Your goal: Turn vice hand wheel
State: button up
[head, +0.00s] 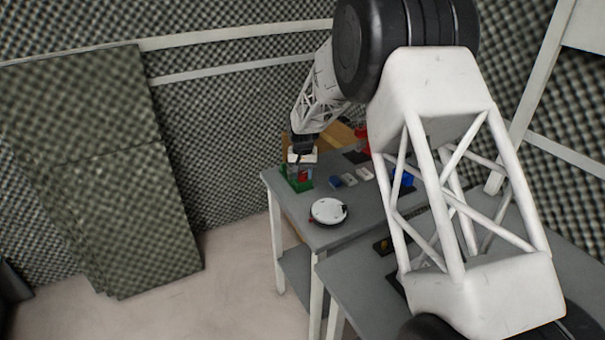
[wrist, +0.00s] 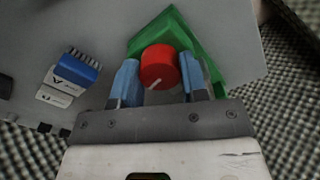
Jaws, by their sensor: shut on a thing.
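The vice hand wheel is a round red knob (wrist: 159,66) with a pale line on its face, seen in the wrist view. It sits on a green base (wrist: 172,25). My gripper (wrist: 160,80) has its two blue fingers on either side of the knob, shut on it. In the head view the green base (head: 296,183) stands at the far left corner of the grey table, with my gripper (head: 302,160) over it. There my gripper hides most of the knob.
A white round disc (head: 328,211) lies on the table (head: 318,238) in front of the vice. Blue and white blocks (head: 350,179) lie to its right; a blue one (wrist: 78,69) also shows in the wrist view. Foam walls (head: 230,130) stand behind.

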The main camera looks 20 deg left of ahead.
aim_at(303, 173)
jog(key=m, duration=0.4)
jog(key=shift+m, duration=0.3)
jog(key=m, duration=0.5)
jog(key=shift+f, duration=0.1)
jog(key=o, duration=0.9)
jog(key=shift+o, duration=0.2)
jog(key=shift+r, duration=3.95)
